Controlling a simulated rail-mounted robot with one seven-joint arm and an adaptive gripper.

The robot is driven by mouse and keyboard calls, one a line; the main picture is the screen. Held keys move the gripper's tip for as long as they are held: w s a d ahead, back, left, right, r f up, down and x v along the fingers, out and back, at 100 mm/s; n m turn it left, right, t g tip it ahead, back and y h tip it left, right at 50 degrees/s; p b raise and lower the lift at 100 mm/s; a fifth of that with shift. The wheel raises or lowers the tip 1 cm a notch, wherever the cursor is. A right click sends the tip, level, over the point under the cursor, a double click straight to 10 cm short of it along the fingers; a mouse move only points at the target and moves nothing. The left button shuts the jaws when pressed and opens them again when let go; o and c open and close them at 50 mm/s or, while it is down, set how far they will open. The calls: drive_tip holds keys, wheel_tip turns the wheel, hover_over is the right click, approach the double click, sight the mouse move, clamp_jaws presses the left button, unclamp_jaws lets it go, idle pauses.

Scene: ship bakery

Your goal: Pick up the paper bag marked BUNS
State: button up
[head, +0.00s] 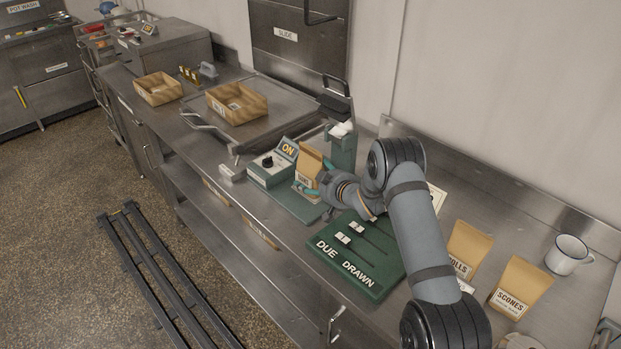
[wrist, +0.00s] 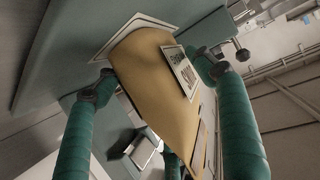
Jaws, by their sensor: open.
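A brown paper bag (head: 309,162) stands on the green device with the ON sign. Its white label is partly covered by my finger in the head view. The bag fills the middle of the wrist view (wrist: 155,85), where its label is steeply angled and hard to read, though it looks like BUNS. My gripper (head: 316,178) is open, with its teal fingers on either side of the bag. In the wrist view, the fingertips (wrist: 158,76) flank the bag; I cannot tell whether either touches it. Bags marked ROLLS (head: 469,246) and SCONES (head: 521,286) stand to the right.
The green device (head: 270,173) has a dark knob and a post behind the bag. A green DUE DRAWN board (head: 375,285) lies in front of my arm. A white mug (head: 568,254) stands far right. Wooden trays (head: 237,103) (head: 158,89) sit at the left.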

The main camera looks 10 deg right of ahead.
drive_tip(key=shift+c, duration=0.2)
drive_tip(key=c, duration=0.7)
drive_tip(key=c, duration=0.3)
drive_tip(key=shift+r, duration=0.1)
